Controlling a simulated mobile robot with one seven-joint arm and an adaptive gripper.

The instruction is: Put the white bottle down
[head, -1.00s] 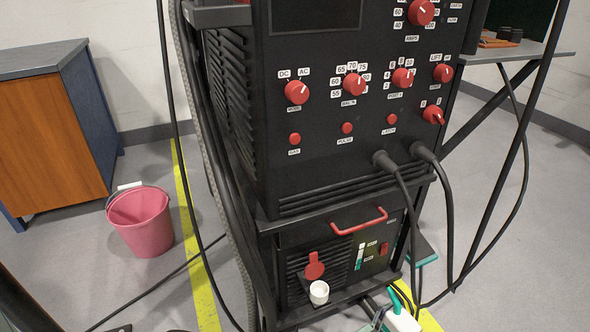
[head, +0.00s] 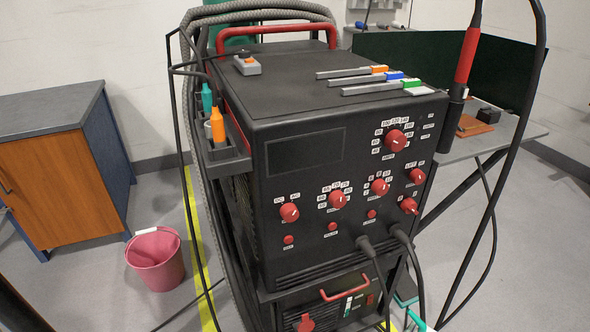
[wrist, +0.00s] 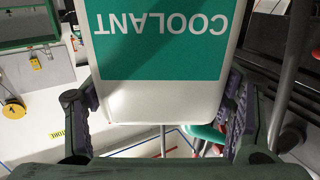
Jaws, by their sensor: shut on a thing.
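The white bottle (wrist: 160,108) fills the upper middle of the wrist view. It has a green label reading COOLANT, upside down in that picture. My gripper (wrist: 160,118) is shut on it, with one dark finger on each side. The bottle's far end runs out of the wrist picture, and I cannot tell whether it touches anything. In the head view my gripper does not show clearly. A small teal and white tip at the bottom edge there may be part of the bottle, but too little shows to tell.
Cables hang at right. A pink bucket (head: 155,260) stands on the floor.

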